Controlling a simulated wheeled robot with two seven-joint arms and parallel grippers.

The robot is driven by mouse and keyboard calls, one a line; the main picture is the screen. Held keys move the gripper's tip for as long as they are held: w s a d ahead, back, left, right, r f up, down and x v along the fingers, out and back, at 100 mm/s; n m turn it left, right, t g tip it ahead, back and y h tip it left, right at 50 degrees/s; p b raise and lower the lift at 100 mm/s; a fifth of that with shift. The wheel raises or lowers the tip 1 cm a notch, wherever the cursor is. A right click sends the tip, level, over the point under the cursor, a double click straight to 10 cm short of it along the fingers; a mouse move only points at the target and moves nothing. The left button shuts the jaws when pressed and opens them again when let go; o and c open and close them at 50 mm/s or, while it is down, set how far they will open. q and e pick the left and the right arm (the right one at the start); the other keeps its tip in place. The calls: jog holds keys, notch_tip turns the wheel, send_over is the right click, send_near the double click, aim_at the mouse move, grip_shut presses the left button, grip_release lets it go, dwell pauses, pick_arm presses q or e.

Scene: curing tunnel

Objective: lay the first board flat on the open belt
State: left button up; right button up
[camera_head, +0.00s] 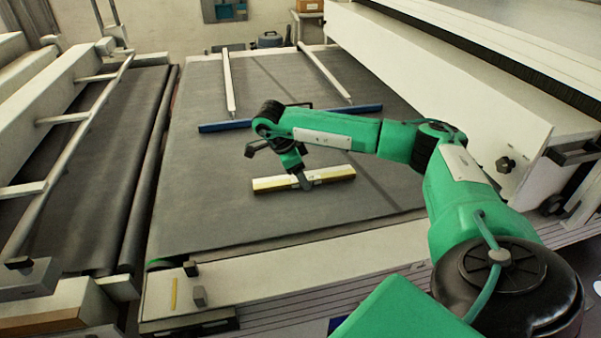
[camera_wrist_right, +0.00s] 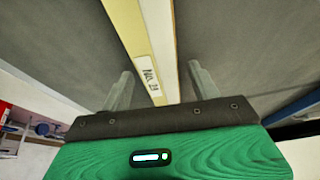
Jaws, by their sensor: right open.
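A short cream and yellow board (camera_head: 335,174) lies on the dark belt (camera_head: 210,210), slanting slightly up to the right. My right gripper (camera_head: 304,183) is over the middle of the board and hides part of it. In the right wrist view the board (camera_wrist_right: 149,50) runs between the two spread fingers of the gripper (camera_wrist_right: 160,85), with visible gaps on both sides. A pale label with dark writing shows on the board. The right gripper is open and not closed on it. My left gripper is not in view.
A blue bar (camera_head: 290,118) lies across the belt behind my gripper, with two pale rails running back from it. A long white housing (camera_head: 450,75) borders the belt on the right. A second dark belt (camera_head: 90,170) lies left. The belt's front left is clear.

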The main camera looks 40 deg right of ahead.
aim_at(294, 178)
jog(key=shift+r, duration=0.25)
jog(key=b+v, duration=0.1)
jog(key=v, duration=0.3)
jog(key=shift+w+a+r, duration=0.1)
jog(key=shift+w+r, duration=0.1)
jog(key=p+v, duration=0.1)
jog(key=v, duration=0.2)
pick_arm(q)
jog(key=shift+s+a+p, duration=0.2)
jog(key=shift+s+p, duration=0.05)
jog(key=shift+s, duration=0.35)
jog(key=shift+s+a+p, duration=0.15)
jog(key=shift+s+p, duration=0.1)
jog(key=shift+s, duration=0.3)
pick_arm(e)
jog(key=v, duration=0.4)
jog(key=shift+s+r, duration=0.1)
jog(key=shift+r, duration=0.05)
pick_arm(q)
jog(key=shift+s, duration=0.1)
